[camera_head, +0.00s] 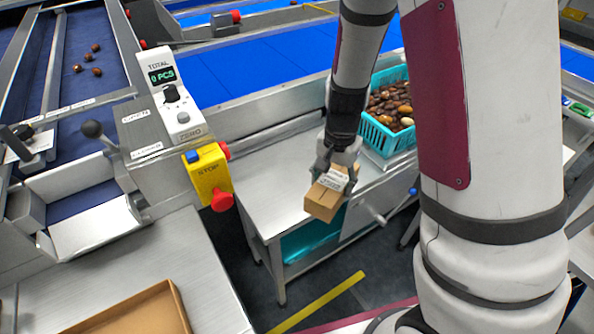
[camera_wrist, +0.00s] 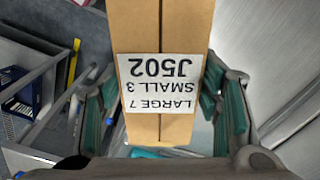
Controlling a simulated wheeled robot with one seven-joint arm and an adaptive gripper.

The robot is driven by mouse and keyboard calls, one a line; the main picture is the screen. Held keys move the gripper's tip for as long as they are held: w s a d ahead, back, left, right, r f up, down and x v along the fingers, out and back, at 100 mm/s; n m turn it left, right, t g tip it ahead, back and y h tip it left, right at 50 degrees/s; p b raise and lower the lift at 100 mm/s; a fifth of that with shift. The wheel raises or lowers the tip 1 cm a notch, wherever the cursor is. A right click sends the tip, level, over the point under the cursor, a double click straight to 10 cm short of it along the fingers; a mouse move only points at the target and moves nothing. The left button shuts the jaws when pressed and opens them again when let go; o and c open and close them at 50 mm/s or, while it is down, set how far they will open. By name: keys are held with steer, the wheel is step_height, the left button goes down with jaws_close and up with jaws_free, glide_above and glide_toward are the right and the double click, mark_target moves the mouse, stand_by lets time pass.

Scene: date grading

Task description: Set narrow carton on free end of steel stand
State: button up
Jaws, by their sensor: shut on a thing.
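The narrow carton (camera_head: 324,198) is a small brown cardboard box with a white label. My gripper (camera_head: 338,170) is shut on it and holds it near the front edge of the steel stand (camera_head: 272,185). In the wrist view the carton (camera_wrist: 160,30) stands between the two green-padded fingers (camera_wrist: 162,115), its label reading "LARGE 7 SMALL 3 J502" upside down. The stand's left end is bare. A turquoise basket of dates (camera_head: 385,145) stands on its right part, partly hidden by my arm. I cannot tell the gap between carton and stand top.
A yellow stop box (camera_head: 209,176) with red buttons is left of the stand, below a counter display (camera_head: 161,75). A blue conveyor (camera_head: 260,80) runs behind. A brown tray (camera_head: 140,312) lies on the metal table at lower left. Turquoise items sit under the stand.

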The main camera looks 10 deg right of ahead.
mark_target(339, 198)
steer(key=s+f+m, duration=0.1)
steer(key=s+m+b, duration=0.1)
steer(key=m, duration=0.1)
steer(key=s+f+m, duration=0.1)
steer(key=m, duration=0.1)
steer(key=shift+s+d+f+b, duration=0.1)
steer(key=shift+d+f+b, duration=0.2)
steer(key=shift+b, duration=0.1)
steer(key=w, duration=0.5)
steer(key=w+a+f, duration=0.1)
steer(key=w, duration=0.4)
steer(key=w+a, duration=0.1)
steer(key=w, duration=0.4)
steer(key=shift+w+f+b, duration=0.15)
steer(key=shift+f+b, duration=0.1)
steer(key=shift+b, duration=0.05)
steer(key=shift+w+f, duration=0.1)
steer(key=shift+f, duration=1.65)
steer(key=shift+f, duration=0.15)
steer(key=o, duration=1.4)
